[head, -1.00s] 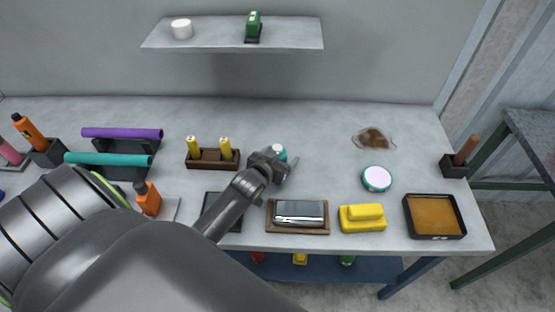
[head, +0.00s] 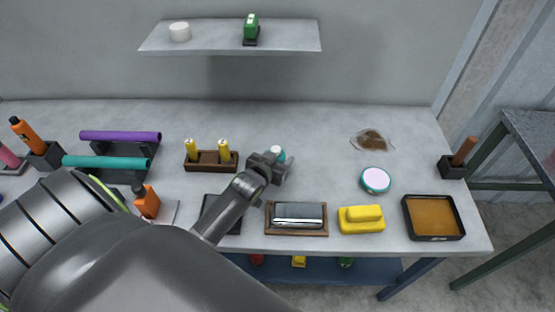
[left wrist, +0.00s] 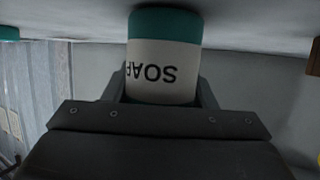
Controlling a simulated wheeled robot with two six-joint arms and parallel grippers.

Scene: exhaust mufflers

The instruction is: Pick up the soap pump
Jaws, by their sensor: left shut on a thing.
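The soap pump (head: 278,152) is mostly hidden behind my left gripper (head: 280,167) in the head view; only its white and teal top shows, on or just above the grey worktop. In the left wrist view the soap pump (left wrist: 163,62) is a white cylinder with a teal band and the word SOAP upside down. It sits between the two dark fingers of my left gripper (left wrist: 162,92), which are shut on it. Whether its base touches the worktop cannot be told. My right gripper is not in view.
A wooden holder with yellow bottles (head: 210,160) stands just left of the gripper. A framed silver muffler-like block (head: 297,216), a yellow block (head: 361,219) and a round teal tin (head: 375,180) lie to the right. A shelf (head: 230,37) hangs above.

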